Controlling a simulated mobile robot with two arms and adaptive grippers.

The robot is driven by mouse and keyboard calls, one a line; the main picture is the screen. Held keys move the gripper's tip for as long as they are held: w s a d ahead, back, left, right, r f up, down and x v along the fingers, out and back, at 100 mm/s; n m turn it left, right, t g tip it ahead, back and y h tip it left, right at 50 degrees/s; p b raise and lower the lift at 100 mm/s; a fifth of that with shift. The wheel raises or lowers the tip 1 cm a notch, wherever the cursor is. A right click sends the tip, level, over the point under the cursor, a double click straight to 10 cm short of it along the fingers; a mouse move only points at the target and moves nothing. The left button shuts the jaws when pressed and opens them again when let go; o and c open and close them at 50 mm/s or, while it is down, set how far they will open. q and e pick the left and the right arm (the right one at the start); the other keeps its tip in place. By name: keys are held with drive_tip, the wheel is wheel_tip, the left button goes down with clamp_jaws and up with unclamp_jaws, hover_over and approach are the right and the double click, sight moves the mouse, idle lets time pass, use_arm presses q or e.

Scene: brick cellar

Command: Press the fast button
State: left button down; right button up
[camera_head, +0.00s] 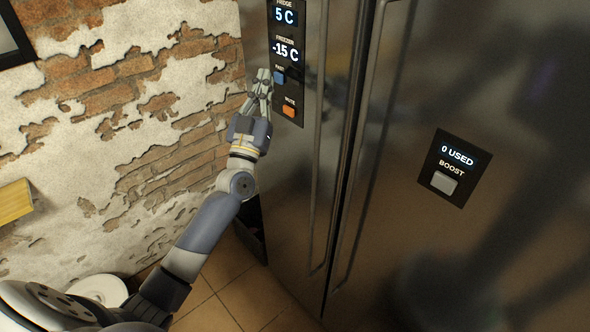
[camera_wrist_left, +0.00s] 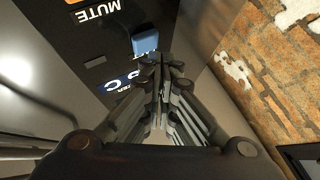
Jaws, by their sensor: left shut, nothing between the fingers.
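The blue fast button (camera_head: 279,77) sits on the dark control panel (camera_head: 285,62) of the steel fridge, under the freezer readout of -15 C. The blue button also shows in the left wrist view (camera_wrist_left: 145,40), upside down, just beyond the fingertips. My left gripper (camera_head: 263,76) is shut and empty, its fingertips close to the left of the blue button in the head view. In the left wrist view the tips (camera_wrist_left: 160,62) lie just below and right of the button in the picture. I cannot tell whether they touch the panel. My right gripper is not in view.
The orange mute button (camera_head: 289,111) lies just below the blue one. Long vertical door handles (camera_head: 362,130) stand right of the panel. A boost panel (camera_head: 452,167) with a grey button is on the right door. A peeling brick wall (camera_head: 120,110) bounds the left.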

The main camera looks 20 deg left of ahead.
use_arm(q)
drive_tip(key=shift+w+d, duration=0.25)
drive_tip(key=shift+w, duration=0.3)
idle(0.7)
drive_tip(key=shift+s+a+p, duration=0.35)
drive_tip(key=shift+s+a, duration=0.05)
drive_tip(key=shift+s, duration=0.45)
drive_tip(key=s+a+p, duration=0.1)
drive_tip(key=s+a, duration=0.1)
drive_tip(key=s, duration=0.3)
drive_tip(key=shift+s+a+p, duration=0.15)
drive_tip(key=shift+s+p, duration=0.15)
drive_tip(key=shift+p, duration=0.1)
drive_tip(key=shift+h, duration=0.3)
